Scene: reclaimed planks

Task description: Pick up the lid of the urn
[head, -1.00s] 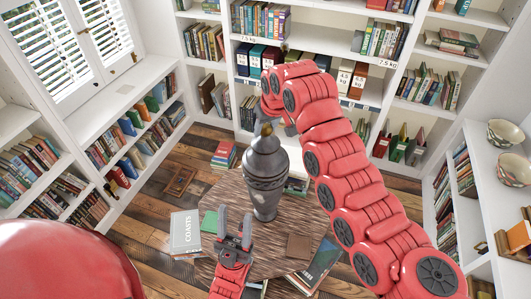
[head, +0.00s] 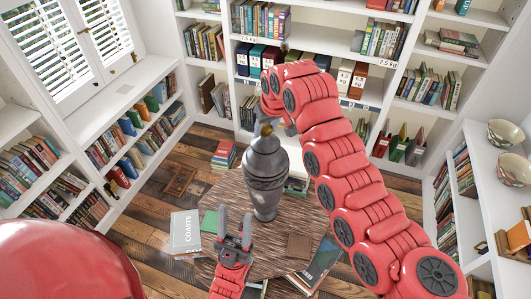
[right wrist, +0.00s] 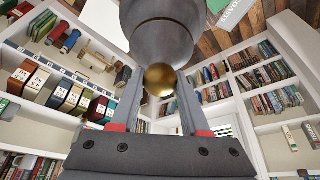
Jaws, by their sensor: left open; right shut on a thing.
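The grey urn (head: 265,190) stands upright on the round wooden table. Its domed lid (head: 265,147) sits on top, with a gold knob (head: 267,129) at its tip. My right gripper (head: 272,126) is at the knob, partly hidden by my arm. In the right wrist view the gold knob (right wrist: 160,79) shows between the fingers of my right gripper (right wrist: 159,88), shut on the lid, with the lid's grey dome (right wrist: 161,42) beyond. My left gripper (head: 235,220) is open and empty, low in front of the urn and apart from it.
Bookshelves line the walls; wooden floor (head: 155,215) shows at left.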

